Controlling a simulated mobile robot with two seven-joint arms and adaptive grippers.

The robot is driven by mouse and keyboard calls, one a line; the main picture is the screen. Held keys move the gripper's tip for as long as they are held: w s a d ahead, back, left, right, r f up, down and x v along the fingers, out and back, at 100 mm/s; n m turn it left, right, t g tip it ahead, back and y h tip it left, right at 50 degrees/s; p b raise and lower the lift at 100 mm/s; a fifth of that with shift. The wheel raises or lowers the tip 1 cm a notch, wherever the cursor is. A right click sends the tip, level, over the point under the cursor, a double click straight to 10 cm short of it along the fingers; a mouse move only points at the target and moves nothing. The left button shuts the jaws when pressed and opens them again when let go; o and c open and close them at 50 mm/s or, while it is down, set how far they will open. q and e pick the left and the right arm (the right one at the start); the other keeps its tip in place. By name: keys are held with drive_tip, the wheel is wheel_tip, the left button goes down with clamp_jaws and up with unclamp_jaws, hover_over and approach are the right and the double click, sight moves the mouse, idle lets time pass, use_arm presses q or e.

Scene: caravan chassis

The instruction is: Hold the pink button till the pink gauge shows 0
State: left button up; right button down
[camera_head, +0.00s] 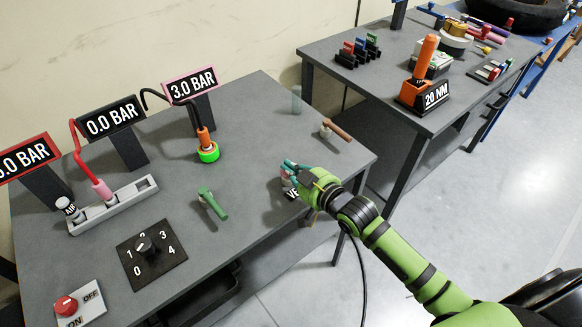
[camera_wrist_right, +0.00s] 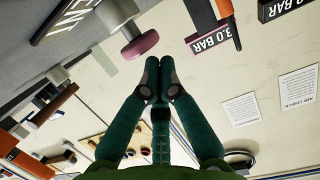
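The pink-framed gauge (camera_head: 192,85) at the back of the near table reads 3.0 BAR; it also shows upside down in the right wrist view (camera_wrist_right: 210,40). The pink button (camera_wrist_right: 139,44) is a round pink cap on a grey stem beside the VENT label (camera_wrist_right: 65,18). In the head view my right gripper (camera_head: 290,166) is over the table's front right edge and mostly hides the button and label. In the wrist view its fingertips (camera_wrist_right: 158,78) are together and empty, close to the button with a visible gap in the picture. My left gripper is not in view.
A black gauge (camera_head: 115,115) reads 0.0 BAR. A green lever (camera_head: 213,203), a numbered dial (camera_head: 148,246) and a brown-handled lever (camera_head: 337,131) stand near the gripper. A hose with an orange and green end (camera_head: 207,150) stands behind. A second table (camera_head: 345,90) is at right.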

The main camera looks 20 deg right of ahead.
wheel_tip(320, 180, down, 2)
drive_tip(key=shift+f+b, duration=0.15)
drive_tip(key=shift+b, duration=0.25)
drive_tip(key=shift+s+f, duration=0.2)
drive_tip(key=shift+f, duration=0.2)
idle(0.3)
wheel_tip(320, 180, up, 5)
drive_tip(key=p, duration=0.4)
drive_tip(key=shift+s+r+p, duration=0.1)
drive_tip(key=shift+r+p, duration=0.05)
drive_tip(key=shift+p, duration=0.15)
drive_tip(key=b+v, duration=0.1)
drive_tip(key=v, duration=0.8)
drive_tip(key=shift+s+d+b, duration=0.15)
drive_tip(key=shift+s+b, duration=0.05)
drive_tip(key=shift+b, duration=0.1)
